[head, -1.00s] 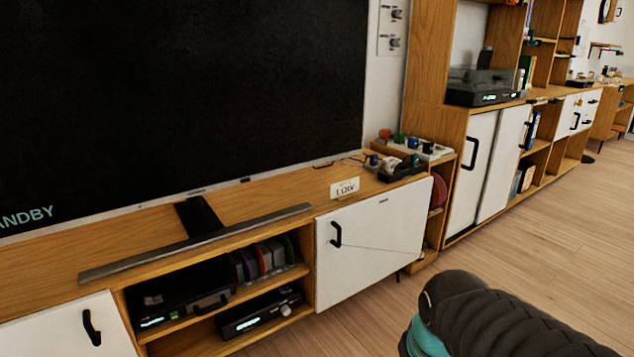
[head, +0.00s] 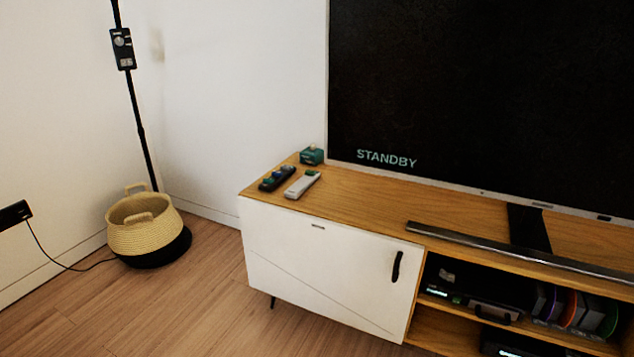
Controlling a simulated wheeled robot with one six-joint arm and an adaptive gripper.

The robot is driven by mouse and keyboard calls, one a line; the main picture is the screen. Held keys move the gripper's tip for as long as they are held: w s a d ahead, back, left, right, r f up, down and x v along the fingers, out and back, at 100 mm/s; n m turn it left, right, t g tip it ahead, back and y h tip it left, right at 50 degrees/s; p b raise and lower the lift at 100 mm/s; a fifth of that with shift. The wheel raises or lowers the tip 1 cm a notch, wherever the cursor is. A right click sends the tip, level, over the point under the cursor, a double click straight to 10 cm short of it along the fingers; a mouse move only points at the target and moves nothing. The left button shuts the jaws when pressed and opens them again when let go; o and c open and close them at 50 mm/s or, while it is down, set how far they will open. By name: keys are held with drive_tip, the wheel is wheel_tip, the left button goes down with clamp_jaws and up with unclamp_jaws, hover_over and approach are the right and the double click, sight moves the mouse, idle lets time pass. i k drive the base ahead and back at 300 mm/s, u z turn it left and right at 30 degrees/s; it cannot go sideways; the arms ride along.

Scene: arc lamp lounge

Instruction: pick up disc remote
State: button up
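Two remotes lie side by side on the left end of the wooden TV cabinet (head: 375,195). One is a dark remote (head: 277,178) with coloured buttons. The other is a pale grey-white remote (head: 302,185) with a green part at its far end. I cannot tell from any label which of them is the disc remote. My gripper is not in the head view.
A small teal box (head: 312,155) stands behind the remotes. A large TV (head: 480,95) reads STANDBY, with a soundbar (head: 510,247) before it. A woven basket (head: 145,228) and a lamp pole (head: 138,115) stand left. The floor (head: 200,300) in front is clear.

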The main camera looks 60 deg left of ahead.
sight(299, 188)
drive_tip(key=u, duration=3.55)
drive_tip(key=i, duration=3.7)
drive_tip(key=z, duration=2.6)
